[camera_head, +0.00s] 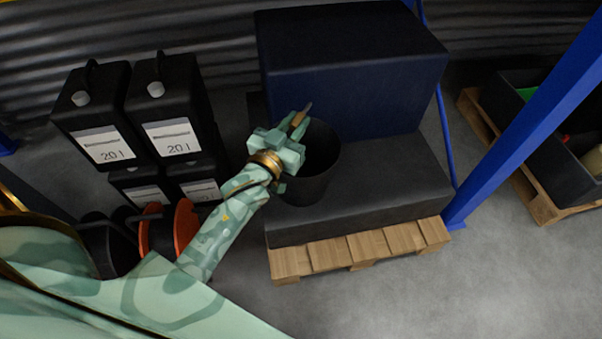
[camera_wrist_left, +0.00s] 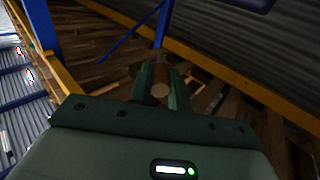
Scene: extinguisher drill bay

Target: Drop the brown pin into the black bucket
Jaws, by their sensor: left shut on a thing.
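The black bucket (camera_head: 318,185) stands upright on a dark grey block in the middle of the head view. My left gripper (camera_head: 298,121) is over the left part of the bucket's rim and hides some of its opening. It is shut on the brown pin (camera_head: 299,117), whose dark tip points up and to the right. The inside of the bucket is dark. My right gripper is in neither view.
The dark grey block (camera_head: 390,185) rests on a wooden pallet (camera_head: 350,252), with a dark blue box (camera_head: 350,70) behind the bucket. Black canisters (camera_head: 165,105) stand at the left, near an orange disc (camera_head: 186,228). A blue post (camera_head: 520,125) rises at the right. Floor is clear at front right.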

